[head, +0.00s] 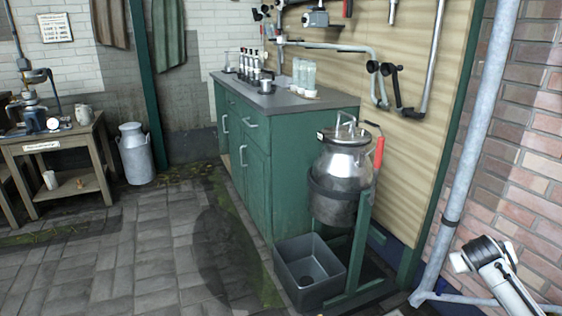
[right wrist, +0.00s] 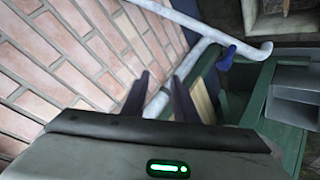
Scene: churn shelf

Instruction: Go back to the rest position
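My right gripper (right wrist: 161,78) shows in the right wrist view as two dark fingers standing apart, with nothing between them. It points past a brick wall (right wrist: 85,50) and a pale pipe (right wrist: 205,28). In the head view only a white and black link of one of my arms shows at the lower right; no gripper is visible there. My left gripper is in neither view. A steel milk churn (head: 343,175) with a lid and a red handle (head: 379,152) sits on a green stand (head: 361,235), apart from the visible arm link.
A grey bin (head: 309,270) is on the floor by the stand. A green cabinet (head: 290,160) with bottles stands behind. A grey pipe (head: 470,130) rises near my arm link. A wooden table (head: 60,150) and another churn (head: 135,155) are at left. The paved floor (head: 120,260) is clear.

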